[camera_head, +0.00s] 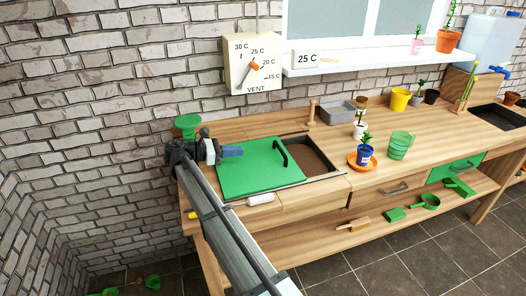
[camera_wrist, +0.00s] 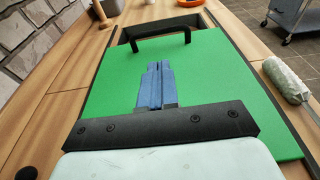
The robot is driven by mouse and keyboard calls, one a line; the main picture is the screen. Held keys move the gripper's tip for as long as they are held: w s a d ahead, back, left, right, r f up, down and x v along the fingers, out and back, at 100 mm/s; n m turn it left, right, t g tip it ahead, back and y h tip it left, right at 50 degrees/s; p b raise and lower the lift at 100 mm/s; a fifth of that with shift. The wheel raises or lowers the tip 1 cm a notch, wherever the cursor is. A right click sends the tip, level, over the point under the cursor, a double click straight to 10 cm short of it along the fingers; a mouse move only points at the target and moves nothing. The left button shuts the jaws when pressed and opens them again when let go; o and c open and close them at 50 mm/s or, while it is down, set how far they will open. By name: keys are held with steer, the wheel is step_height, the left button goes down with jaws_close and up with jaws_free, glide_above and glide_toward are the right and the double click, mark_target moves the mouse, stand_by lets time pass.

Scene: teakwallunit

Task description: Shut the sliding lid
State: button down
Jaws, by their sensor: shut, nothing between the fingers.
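The sliding lid is a green panel (camera_head: 258,168) set in the wooden bench, with a black bar handle (camera_head: 281,152) near its right edge. To the right of the handle, part of the bin opening (camera_head: 312,157) is uncovered and shows brown contents. My gripper (camera_head: 236,151) is shut and empty, with blue fingers pointing right, over the left part of the lid. In the wrist view the lid (camera_wrist: 215,85) lies below the closed blue fingers (camera_wrist: 155,68), and the handle (camera_wrist: 160,40) stands ahead of them, apart. I cannot tell whether the fingertips touch the lid.
A white roll (camera_head: 260,198) lies at the bench's front edge by the lid. A wooden peg (camera_head: 312,112) and grey tray (camera_head: 338,111) stand behind the opening. A blue pot on an orange saucer (camera_head: 353,164) and a green pot (camera_head: 399,145) stand to the right.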

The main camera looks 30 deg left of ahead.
mark_target(271, 159)
steer(key=x, duration=1.4)
steer(key=shift+s+f, duration=0.1)
steer(key=r+x, duration=0.2)
steer(key=x, duration=1.3)
steer(key=shift+w+d+r, duration=0.2)
steer(key=shift+w+r, duration=0.05)
steer(key=shift+r, duration=0.2)
